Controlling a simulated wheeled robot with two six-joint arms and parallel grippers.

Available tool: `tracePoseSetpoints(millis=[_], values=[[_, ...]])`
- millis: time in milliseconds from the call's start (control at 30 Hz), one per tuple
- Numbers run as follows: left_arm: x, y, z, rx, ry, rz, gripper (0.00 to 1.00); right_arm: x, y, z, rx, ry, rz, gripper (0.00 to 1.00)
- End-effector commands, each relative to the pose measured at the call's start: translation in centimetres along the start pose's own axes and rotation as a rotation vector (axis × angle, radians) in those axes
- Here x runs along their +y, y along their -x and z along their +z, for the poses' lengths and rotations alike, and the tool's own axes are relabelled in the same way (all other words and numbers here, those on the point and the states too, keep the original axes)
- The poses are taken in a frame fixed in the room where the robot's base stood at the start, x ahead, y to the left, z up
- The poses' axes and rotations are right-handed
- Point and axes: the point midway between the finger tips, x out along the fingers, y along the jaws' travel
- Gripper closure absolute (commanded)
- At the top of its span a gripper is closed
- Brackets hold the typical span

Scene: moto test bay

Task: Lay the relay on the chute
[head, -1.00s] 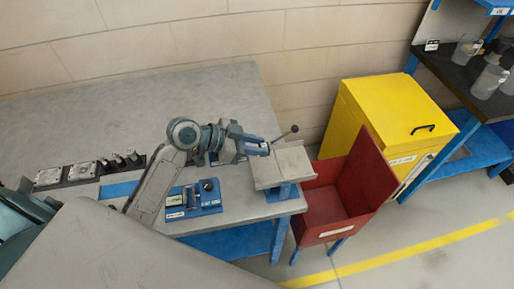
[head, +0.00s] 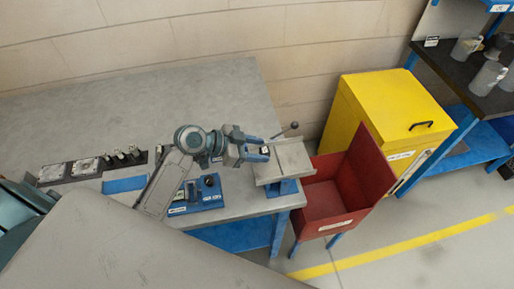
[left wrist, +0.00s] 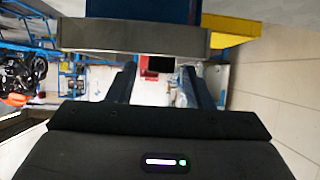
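The chute (head: 286,160) is a tilted grey metal tray on a blue base at the right end of the bench. The relay (head: 264,149) shows as a small dark block at the chute's left part. My left gripper (head: 261,149) is over that part, its blue fingers apart on either side of the relay. In the left wrist view the relay (left wrist: 160,64) is a black block between the spread fingers, clear of both, against the chute's grey edge (left wrist: 135,41). It appears to rest on the chute; the contact is hard to see. My right gripper is out of view.
A red bin (head: 325,201) stands just right of the chute, with a yellow cabinet (head: 375,125) behind it. A lever with a dark knob (head: 294,125) rises behind the chute. A blue-based device (head: 208,190) sits left of it. The bench's back (head: 190,95) is clear.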

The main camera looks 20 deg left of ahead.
Motion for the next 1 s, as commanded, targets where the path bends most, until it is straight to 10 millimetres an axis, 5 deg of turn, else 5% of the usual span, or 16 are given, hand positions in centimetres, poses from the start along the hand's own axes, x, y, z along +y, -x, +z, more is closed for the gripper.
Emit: tracePoseSetpoints(millis=[267,1000], values=[[0.0,0.4,-0.1,-0.002,-0.001,-0.001,0.54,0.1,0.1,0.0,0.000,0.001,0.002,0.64],[-0.1,8.5,0.0,-0.005,-0.003,-0.001,0.54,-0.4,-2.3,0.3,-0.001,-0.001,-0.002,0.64]])
